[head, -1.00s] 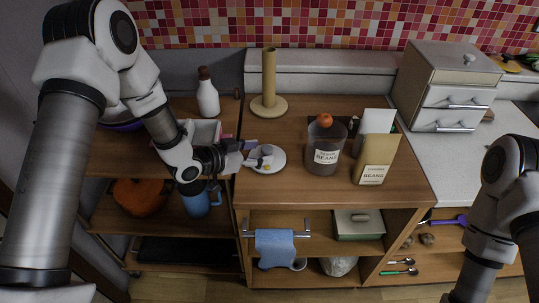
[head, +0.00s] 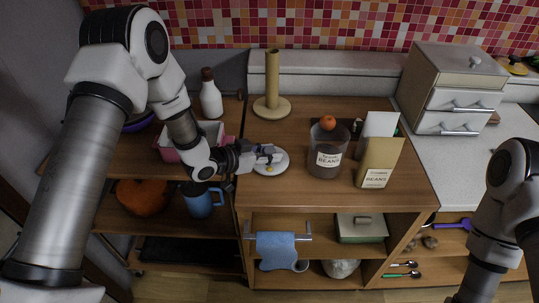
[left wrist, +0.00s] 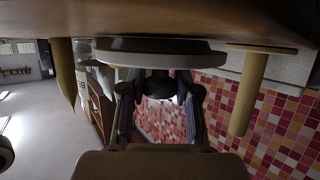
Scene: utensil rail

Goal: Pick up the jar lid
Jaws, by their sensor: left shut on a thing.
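The jar lid is a pale round disc (head: 283,167) on the wooden counter, left of the jar labelled beans (head: 326,160). In the left wrist view, the lid's rim (left wrist: 190,58) spans the top under the wooden surface, with a dark knob (left wrist: 160,84) on it. My left gripper (head: 270,155) comes in low from the left over the lid and covers part of it. In the left wrist view, its two fingers (left wrist: 160,92) stand on both sides of the knob, shut on it. My right arm shows at the right edge; its gripper is out of view.
A paper-towel post (head: 272,85) stands behind the lid. Tan and white packets (head: 378,160) stand right of the jar, which has an orange thing (head: 327,122) on top. A pink-and-white bin (head: 170,153) and a white bottle (head: 211,98) are to the left. A drawer box (head: 455,90) stands at right.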

